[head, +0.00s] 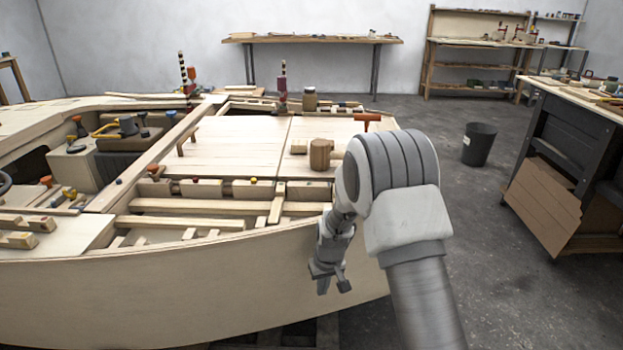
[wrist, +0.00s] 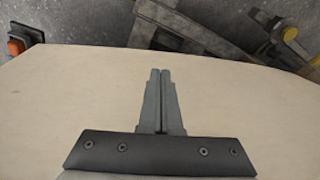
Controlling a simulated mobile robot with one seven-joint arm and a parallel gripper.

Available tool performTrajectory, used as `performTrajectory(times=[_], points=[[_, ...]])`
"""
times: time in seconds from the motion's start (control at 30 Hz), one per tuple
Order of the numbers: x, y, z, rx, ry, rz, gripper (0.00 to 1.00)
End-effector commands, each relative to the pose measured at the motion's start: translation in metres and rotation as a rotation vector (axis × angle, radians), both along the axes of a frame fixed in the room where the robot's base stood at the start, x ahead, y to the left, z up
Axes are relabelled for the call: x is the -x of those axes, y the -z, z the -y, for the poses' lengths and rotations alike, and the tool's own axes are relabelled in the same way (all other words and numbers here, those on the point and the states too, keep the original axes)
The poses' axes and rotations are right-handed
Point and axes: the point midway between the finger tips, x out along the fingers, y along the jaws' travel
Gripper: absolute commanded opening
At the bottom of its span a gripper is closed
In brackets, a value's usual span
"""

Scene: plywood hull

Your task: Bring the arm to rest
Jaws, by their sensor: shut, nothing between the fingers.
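My gripper (head: 331,282) hangs at the end of my bent arm, in front of the hull's near side, with its fingers pointing down. In the wrist view its two fingers (wrist: 161,75) lie side by side, shut and empty. The pale plywood hull (head: 180,290) fills the left and middle of the head view, and its smooth panel (wrist: 60,110) lies behind the fingers in the wrist view. From these views I cannot tell how far the fingers are from the panel.
A dark bucket (head: 479,144) stands on the concrete floor, with a workbench (head: 570,120) to the right. The wrist view shows an orange-and-black object (wrist: 17,42) beyond the panel edge.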

Motion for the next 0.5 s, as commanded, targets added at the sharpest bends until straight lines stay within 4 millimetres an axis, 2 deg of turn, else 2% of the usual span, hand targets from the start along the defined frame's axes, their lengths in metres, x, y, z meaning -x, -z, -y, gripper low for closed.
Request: performTrajectory(times=[0.03, 0.2, 0.37, 0.5], points=[[0.001, -0.026, 0.004, -0.006, 0.012, 0.017, 0.00], [0.016, -0.096, 0.018, -0.017, 0.046, 0.051, 0.00], [0.039, -0.154, 0.033, -0.026, 0.079, 0.084, 0.00], [0.065, -0.200, 0.045, -0.031, 0.107, 0.114, 0.00]])
